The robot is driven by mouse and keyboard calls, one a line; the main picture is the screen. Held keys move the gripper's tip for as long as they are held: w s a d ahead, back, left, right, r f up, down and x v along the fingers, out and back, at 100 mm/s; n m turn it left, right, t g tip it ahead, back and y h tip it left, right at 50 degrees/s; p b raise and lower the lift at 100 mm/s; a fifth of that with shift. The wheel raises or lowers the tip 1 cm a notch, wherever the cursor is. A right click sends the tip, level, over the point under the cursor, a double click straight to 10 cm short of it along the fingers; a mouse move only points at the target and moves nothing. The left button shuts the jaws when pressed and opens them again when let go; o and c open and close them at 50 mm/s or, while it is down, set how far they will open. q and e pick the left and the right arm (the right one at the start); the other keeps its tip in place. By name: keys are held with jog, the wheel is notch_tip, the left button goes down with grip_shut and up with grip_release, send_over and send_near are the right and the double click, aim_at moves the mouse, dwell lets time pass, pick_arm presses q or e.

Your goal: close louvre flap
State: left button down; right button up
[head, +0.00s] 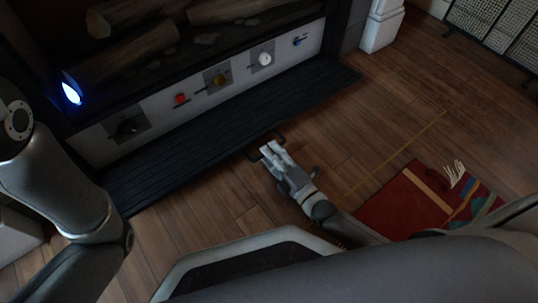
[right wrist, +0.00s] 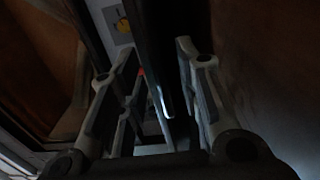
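The louvre flap (head: 215,138) is a long dark slatted panel. In the head view it lies folded down in front of the fireplace's white control strip (head: 205,88), leaving the knobs uncovered. My right gripper (head: 269,149) is low over the wood floor, just in front of the flap's front edge, near a small dark bracket-like part. In the right wrist view its fingers (right wrist: 157,50) are spread apart, with the dark edge of the flap (right wrist: 152,30) showing between them. I cannot tell whether they touch it. My left arm shows at the left, but its gripper is out of view.
Logs (head: 125,60) lie in the fireplace above, beside a blue flame (head: 71,93). A red rug (head: 400,207) lies at the right; the wood floor between is clear.

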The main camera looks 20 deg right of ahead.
jog(key=shift+x, duration=0.85)
grip_shut()
